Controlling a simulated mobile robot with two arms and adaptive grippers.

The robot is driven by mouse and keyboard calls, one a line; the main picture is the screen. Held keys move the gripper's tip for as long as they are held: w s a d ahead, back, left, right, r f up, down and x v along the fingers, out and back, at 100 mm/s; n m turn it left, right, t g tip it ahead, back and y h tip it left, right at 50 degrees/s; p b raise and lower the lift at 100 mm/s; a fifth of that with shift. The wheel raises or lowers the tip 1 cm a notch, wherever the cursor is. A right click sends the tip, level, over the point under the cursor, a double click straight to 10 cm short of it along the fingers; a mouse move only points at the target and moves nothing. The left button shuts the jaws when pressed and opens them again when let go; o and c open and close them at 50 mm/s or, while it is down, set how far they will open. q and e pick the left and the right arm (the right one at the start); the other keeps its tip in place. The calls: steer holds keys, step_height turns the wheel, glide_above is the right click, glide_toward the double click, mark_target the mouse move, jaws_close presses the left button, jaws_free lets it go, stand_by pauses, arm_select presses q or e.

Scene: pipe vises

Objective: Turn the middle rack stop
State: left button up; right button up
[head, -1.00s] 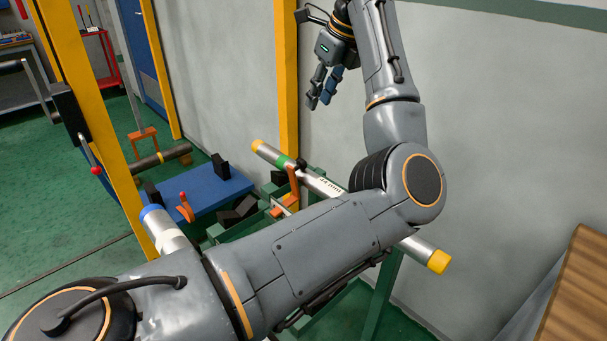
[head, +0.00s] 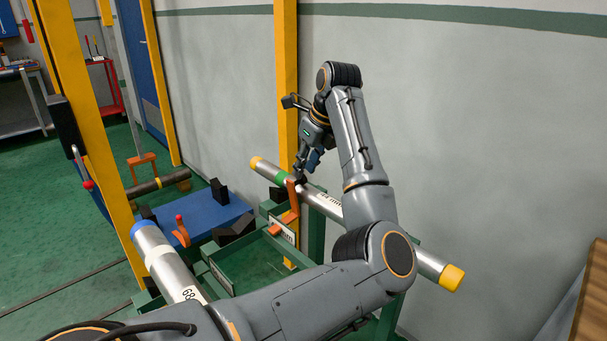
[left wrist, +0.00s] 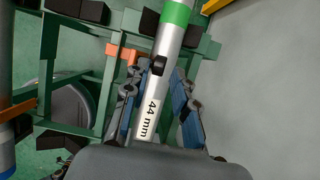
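Three orange rack stops show in the head view. One orange stop (head: 291,196) stands upright against the silver 44 mm pipe (head: 330,206), near its green band; it shows partly in the left wrist view (left wrist: 122,51), left of the pipe. A second orange stop (head: 181,232) has a red tip, near the blue-banded pipe. A third orange stop (head: 140,159) is farther back, by a dark pipe. My left gripper (head: 304,168) is just above the 44 mm pipe, beside the nearest stop. In the left wrist view its fingers (left wrist: 162,72) are spread on either side of the pipe. My right gripper is out of view.
A blue-banded pipe (head: 165,256) lies at the left on the green rack frame. A blue platform (head: 200,212) with black blocks stands behind. A yellow post (head: 287,90) and the grey wall (head: 450,120) are close behind my left gripper.

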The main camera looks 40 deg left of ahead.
arm_select(q)
steer(key=shift+x, duration=1.25)
jaws_close()
